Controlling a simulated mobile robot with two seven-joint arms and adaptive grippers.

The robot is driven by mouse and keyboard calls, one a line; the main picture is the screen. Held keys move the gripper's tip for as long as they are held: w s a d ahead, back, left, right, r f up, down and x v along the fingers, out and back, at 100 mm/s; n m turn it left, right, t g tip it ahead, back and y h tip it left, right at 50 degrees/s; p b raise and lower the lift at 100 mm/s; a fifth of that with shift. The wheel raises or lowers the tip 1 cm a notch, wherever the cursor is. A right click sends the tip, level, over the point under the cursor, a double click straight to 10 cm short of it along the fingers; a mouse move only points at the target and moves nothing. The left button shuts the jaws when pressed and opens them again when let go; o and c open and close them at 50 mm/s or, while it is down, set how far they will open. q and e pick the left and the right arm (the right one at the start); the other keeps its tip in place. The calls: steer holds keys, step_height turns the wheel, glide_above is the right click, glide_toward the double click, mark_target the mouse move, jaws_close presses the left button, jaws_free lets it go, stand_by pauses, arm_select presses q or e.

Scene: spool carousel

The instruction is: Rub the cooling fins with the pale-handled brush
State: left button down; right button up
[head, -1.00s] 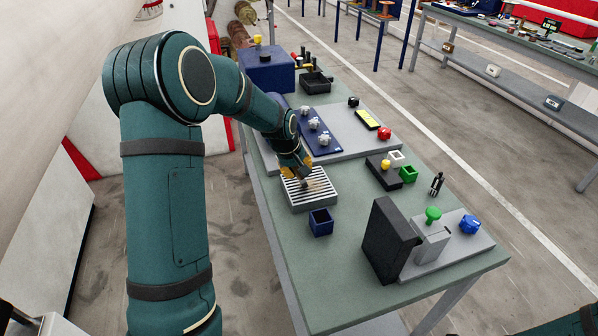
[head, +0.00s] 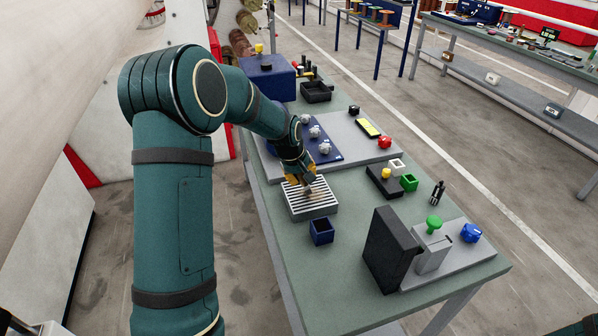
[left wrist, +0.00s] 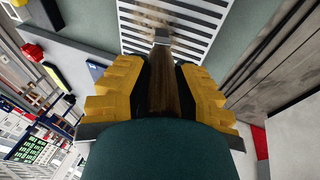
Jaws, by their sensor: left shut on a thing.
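The cooling fins (head: 312,211) are a pale block with dark slots, lying on the green bench top. They also show at the top of the left wrist view (left wrist: 206,22). My left gripper (head: 297,178), with yellow finger pads, is shut on the brush (left wrist: 163,88). The brush's wooden handle looks brown between the pads, and a small grey part shows at its far end. The brush is over the back part of the fins in the head view; bristle contact is hidden. My right gripper is not in view.
A blue open box (head: 321,232) stands just in front of the fins. Behind them is a grey plate (head: 352,153) with a blue panel and knobs. A tall black block (head: 385,250) stands to the right.

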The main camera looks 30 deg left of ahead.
arm_select(q)
steer(key=s+d, duration=0.1)
steer(key=d, duration=0.1)
steer(key=s+d, duration=0.2)
steer(key=shift+s+d, duration=0.1)
steer(key=shift+s, duration=0.2)
stand_by(0.3)
steer(key=shift+w+d, duration=0.1)
steer(key=shift+w+a, duration=0.5)
steer(key=shift+w, duration=0.25)
steer(key=shift+w+a, duration=0.45)
steer(key=shift+w, duration=0.3)
steer(key=shift+w+a, duration=1.3)
steer(key=shift+a, duration=0.25)
steer(key=shift+w+d, duration=0.45)
steer(key=shift+d, duration=0.05)
steer(key=shift+s+d+f, duration=0.1)
steer(key=shift+s+d, duration=1.15)
steer(key=shift+d, duration=0.1)
steer(key=shift+s+d+p, duration=0.4)
steer(key=shift+s+d, duration=0.75)
steer(key=shift+d, duration=0.2)
